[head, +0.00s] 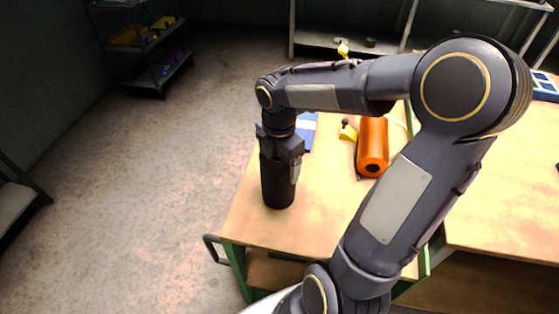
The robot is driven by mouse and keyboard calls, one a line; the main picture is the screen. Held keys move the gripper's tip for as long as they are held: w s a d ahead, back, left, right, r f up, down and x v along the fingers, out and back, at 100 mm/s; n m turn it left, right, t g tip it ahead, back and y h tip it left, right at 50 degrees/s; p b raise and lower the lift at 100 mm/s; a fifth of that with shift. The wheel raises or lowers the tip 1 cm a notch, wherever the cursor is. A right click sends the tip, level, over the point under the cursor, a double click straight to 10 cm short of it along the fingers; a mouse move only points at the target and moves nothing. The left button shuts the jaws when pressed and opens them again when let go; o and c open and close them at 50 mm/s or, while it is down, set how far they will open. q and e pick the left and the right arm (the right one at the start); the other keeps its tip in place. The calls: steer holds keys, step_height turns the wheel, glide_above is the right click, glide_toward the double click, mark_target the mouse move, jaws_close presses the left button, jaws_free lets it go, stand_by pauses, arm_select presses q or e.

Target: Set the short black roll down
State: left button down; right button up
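The short black roll (278,188) is upright at the near left part of the wooden-topped table (310,225). My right gripper (281,150) points down over its top end, with its fingers around the roll's upper part, shut on it. The roll's lower end looks at or very close to the tabletop; I cannot tell whether it touches. My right arm reaches over the table and hides part of it. My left gripper is not in view.
An orange roll (372,145) lies on the table to the right, beside a small yellow object (347,131). A blue and white flat item (307,130) lies behind the black roll. A handle (212,246) sticks out at the table's left edge. Shelves (150,45) stand far left.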

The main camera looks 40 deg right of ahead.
steer(key=shift+f, duration=0.15)
steer(key=o, duration=1.7)
steer(key=shift+o, duration=0.2)
